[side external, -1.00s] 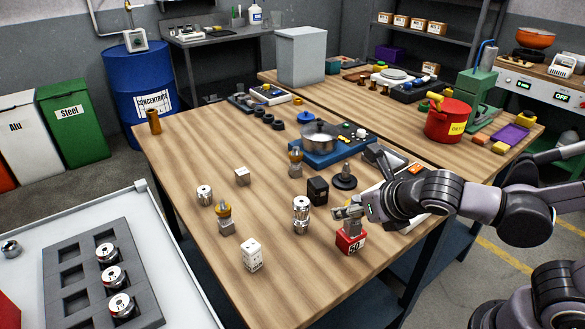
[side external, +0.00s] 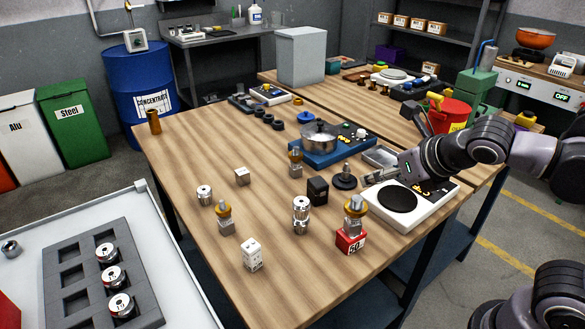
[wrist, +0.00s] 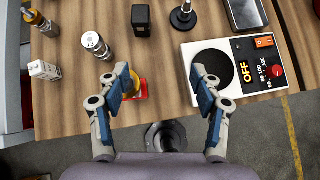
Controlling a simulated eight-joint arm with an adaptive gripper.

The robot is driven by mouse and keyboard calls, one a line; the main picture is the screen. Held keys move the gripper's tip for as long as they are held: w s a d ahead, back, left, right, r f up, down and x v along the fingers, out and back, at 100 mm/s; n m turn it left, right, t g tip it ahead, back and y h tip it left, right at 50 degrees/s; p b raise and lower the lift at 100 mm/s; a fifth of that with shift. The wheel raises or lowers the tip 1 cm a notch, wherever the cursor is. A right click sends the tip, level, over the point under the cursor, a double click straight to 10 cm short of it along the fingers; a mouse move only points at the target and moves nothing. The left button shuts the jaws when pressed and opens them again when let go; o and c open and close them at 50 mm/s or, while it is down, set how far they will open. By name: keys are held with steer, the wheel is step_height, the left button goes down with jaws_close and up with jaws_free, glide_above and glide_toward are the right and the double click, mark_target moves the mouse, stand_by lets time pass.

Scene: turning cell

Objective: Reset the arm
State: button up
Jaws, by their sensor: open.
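My gripper (side external: 371,179) is raised over the right part of the wooden table (side external: 205,140), near the white hotplate (side external: 423,211). In the wrist view my gripper (wrist: 165,80) shows its two blue-padded fingers spread wide, with nothing between them. Below and to the left of the fingers, a brass-and-grey part (side external: 355,207) stands on a red block (side external: 350,241) marked 50. The wrist view shows the red block (wrist: 141,88) partly hidden behind the left finger.
Near my gripper are a black cube (side external: 317,191), a black-based post (side external: 344,180), a silver cylinder (side external: 300,214) and a metal tray (side external: 380,157). A pot (side external: 320,138) sits on a blue cooker.

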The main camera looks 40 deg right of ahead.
steer(key=shift+s+d+r, duration=0.3)
steer(key=shift+d+r, duration=0.25)
steer(key=shift+d, duration=0.3)
steer(key=shift+s+d+r, duration=0.3)
steer(key=shift+d+r, duration=0.2)
steer(key=shift+d, duration=0.35)
